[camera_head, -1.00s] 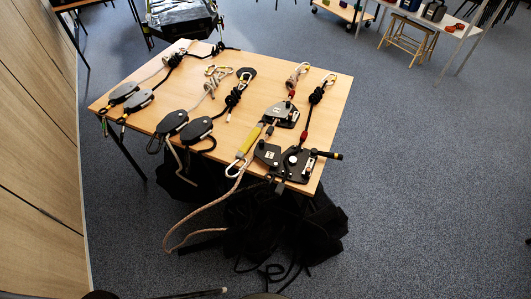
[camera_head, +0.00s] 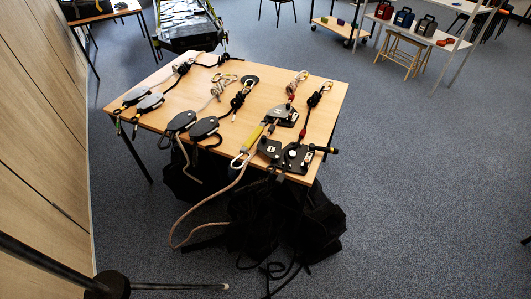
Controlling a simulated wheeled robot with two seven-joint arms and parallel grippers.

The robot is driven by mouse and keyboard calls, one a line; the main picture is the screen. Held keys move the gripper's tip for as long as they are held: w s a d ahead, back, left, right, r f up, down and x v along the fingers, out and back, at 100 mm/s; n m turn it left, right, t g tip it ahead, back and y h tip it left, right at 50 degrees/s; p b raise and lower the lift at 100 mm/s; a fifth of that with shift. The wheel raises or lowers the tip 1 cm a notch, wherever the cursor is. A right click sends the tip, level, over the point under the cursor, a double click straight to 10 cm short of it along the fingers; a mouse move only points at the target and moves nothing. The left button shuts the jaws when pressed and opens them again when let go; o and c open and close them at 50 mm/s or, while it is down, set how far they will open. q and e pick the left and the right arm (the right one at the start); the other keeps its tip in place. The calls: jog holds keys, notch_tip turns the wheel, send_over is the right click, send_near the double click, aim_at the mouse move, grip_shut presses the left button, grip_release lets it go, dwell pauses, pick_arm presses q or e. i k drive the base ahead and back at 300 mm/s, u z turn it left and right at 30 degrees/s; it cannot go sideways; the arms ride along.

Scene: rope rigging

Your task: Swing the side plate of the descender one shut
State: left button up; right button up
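A wooden table (camera_head: 172,122) carries rope gear. At its front right corner lies a dark descender (camera_head: 297,158) with a black handle pointing right. A dark plate (camera_head: 270,147) lies to its left and looks swung out from the body; I cannot tell how the two join. A black rope with a red part runs from the descender to the back. Behind it is another device with a grey plate (camera_head: 286,114), beside a yellow piece (camera_head: 252,135). Which one is descender one is not readable.
Black pulleys (camera_head: 204,127) and ropes lie on the table's left half. A pale rope (camera_head: 205,205) hangs off the front edge toward a black bag (camera_head: 285,225) on the floor. Floor to the right is clear.

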aim_at(272, 148)
jog(key=z, duration=0.35)
jog(key=i, duration=1.05)
jog(key=z, duration=0.2)
